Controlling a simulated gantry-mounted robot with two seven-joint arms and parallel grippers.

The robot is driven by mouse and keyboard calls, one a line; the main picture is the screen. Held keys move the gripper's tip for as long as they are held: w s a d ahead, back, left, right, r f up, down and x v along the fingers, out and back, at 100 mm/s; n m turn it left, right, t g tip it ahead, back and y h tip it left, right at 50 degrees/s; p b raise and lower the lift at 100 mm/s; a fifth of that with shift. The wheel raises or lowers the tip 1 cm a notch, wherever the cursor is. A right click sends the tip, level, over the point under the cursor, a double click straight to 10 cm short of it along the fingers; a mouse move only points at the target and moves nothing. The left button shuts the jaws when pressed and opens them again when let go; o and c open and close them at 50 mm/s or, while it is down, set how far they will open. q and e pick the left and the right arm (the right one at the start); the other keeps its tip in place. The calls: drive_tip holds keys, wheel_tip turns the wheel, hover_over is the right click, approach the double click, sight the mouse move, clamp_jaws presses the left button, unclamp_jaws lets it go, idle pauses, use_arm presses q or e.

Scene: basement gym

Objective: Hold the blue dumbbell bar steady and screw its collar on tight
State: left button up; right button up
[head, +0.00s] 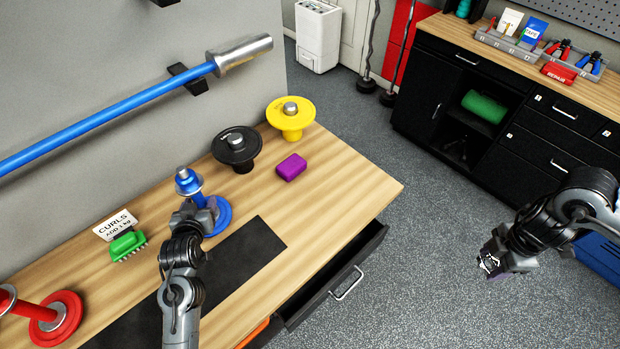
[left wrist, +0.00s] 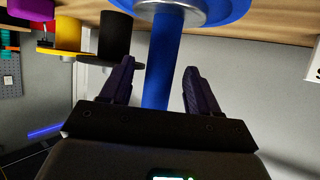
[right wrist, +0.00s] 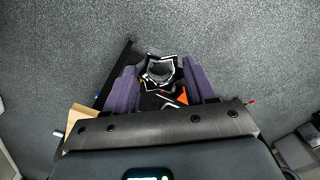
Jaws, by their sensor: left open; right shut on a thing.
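The blue dumbbell bar (head: 188,181) stands on end on the workbench (head: 345,177), with a wide blue plate (head: 223,216) at its foot. My left gripper (head: 203,207) is at the bar. In the left wrist view the open fingers (left wrist: 155,88) lie on either side of the blue shaft (left wrist: 163,65), with gaps showing. My right gripper (head: 492,262) is off to the right, over the floor and away from the bench. It is shut on a small shiny ring with a dark hole, which looks like the collar (right wrist: 160,70).
A drawer (head: 335,275) juts open at the bench front.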

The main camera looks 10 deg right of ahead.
use_arm(q)
drive_tip(key=shift+x, duration=1.5)
clamp_jaws()
idle(0.4)
drive_tip(key=shift+r, duration=0.2)
